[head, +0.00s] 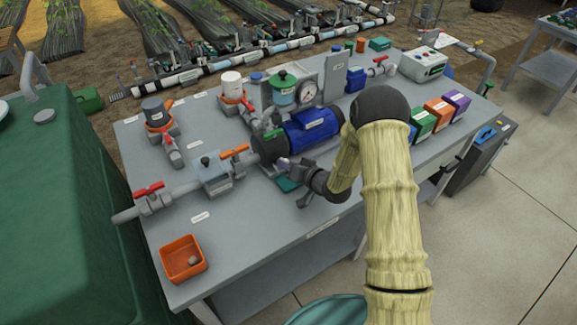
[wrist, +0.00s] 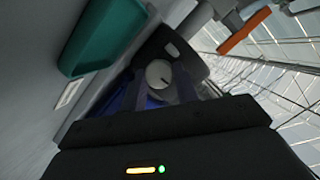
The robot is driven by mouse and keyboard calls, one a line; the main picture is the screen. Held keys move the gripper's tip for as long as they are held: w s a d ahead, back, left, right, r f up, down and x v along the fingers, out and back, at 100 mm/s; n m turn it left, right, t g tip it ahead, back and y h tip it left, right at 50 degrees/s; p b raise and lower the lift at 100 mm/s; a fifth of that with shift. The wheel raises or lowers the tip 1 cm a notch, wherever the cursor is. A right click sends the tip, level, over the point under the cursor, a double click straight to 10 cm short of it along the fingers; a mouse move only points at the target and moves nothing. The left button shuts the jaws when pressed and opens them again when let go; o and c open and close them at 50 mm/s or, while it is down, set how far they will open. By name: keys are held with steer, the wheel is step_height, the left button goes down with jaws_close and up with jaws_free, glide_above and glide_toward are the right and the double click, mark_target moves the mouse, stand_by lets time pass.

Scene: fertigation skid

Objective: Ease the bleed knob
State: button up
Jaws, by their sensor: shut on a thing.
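The bleed knob (wrist: 159,74) shows in the wrist view as a small round pale-grey face with a short dark mark. It sits between the fingers of my gripper (wrist: 160,90), which are shut on it. In the head view my gripper (head: 285,165) is low at the front end of the blue pump motor (head: 312,130), beside the dark pump casing (head: 268,148). The knob is not clearly visible there, hidden by the gripper and wrist.
A teal tray (wrist: 104,36) lies close beside my gripper, on the grey bench (head: 250,235). An orange-handled valve (head: 234,152) on the pipe stands to the left. An orange bin (head: 183,258) sits at the front left corner. The bench front is mostly clear.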

steer(key=n+h+b, duration=0.1)
steer(key=b, duration=0.1)
steer(key=n+b, duration=0.2)
steer(key=shift+s+a+f+t+h, duration=0.1)
steer(key=shift+f+t+h, duration=0.1)
steer(key=shift+t+h, duration=0.2)
steer(key=n+b, duration=0.1)
steer(key=b, duration=0.2)
steer(key=n+t+h+b, duration=0.1)
steer(key=n+b, duration=0.1)
steer(key=b, duration=0.1)
steer(key=shift+s+a+f+h, duration=0.1)
steer(key=shift+a+f+h, duration=0.1)
steer(key=shift+h, duration=0.1)
steer(key=n+b, duration=0.1)
steer(key=b, duration=0.2)
steer(key=n+t+h+b, duration=0.1)
steer(key=n+b, duration=0.1)
steer(key=b, duration=0.1)
steer(key=shift+s+a+n+t, duration=0.1)
steer(key=shift+n+t, duration=0.2)
steer(key=shift+r+n+t+h+b, duration=0.2)
steer(key=shift+n+t+h+b, duration=0.25)
steer(key=shift+n+b, duration=0.6)
steer(key=o, duration=1)
